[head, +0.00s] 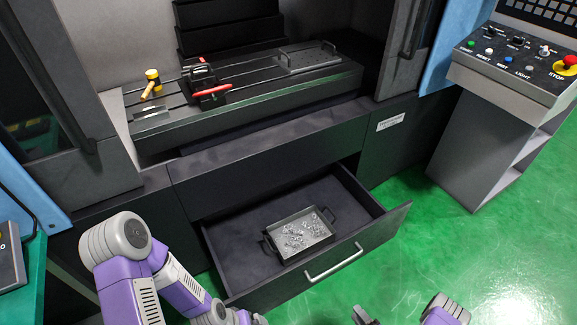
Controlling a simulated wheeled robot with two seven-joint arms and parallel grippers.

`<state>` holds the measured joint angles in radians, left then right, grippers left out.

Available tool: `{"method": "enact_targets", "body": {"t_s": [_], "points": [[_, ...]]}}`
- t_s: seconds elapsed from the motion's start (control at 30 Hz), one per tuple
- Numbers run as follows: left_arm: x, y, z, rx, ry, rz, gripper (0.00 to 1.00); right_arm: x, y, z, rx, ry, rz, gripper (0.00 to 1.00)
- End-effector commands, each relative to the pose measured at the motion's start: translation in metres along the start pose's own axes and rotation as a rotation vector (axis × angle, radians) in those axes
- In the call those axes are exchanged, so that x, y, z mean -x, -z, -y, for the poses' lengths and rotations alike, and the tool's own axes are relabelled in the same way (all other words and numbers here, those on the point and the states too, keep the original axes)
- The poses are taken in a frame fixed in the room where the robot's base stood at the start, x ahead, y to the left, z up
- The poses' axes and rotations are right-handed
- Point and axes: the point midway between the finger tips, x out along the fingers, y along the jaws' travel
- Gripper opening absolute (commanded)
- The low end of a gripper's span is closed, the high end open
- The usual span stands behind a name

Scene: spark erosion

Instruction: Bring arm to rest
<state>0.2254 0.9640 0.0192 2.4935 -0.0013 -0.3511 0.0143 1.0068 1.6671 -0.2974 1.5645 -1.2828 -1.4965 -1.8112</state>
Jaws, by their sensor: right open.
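My right gripper (365,316) shows only as a dark tip at the bottom edge, in front of the open drawer, with a purple and grey part of my right arm beside it to the right. It is open, and nothing is visible in it. My left arm, purple and grey, comes in at the lower left and runs along the bottom edge to the left of the drawer. Its gripper is out of the frame.
A drawer (384,229) stands open, holding a handled metal tray (299,251) with small shiny parts. Above, a yellow-headed mallet (152,79) and a red-handled vise (210,91) lie on the machine bed. A control panel (512,67) is at right. Green floor is clear at right.

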Motion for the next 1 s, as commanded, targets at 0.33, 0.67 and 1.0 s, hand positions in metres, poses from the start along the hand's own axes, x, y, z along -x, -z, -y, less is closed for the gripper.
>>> {"method": "enact_targets", "body": {"t_s": [0.33,0.67,1.0], "points": [[0.006,0.001,-0.003,-0.001,-0.001,-0.003,1.00,-0.048,-0.009,-0.035,-0.463,0.216,0.131,0.44],[0.016,0.001,-0.006,-0.001,-0.001,-0.003,1.00,-0.068,0.071,-0.102,-1.336,0.559,0.489,0.44],[0.023,0.000,-0.009,-0.001,-0.001,-0.003,1.00,0.002,0.195,-0.158,-1.953,0.826,1.040,0.44]]}}
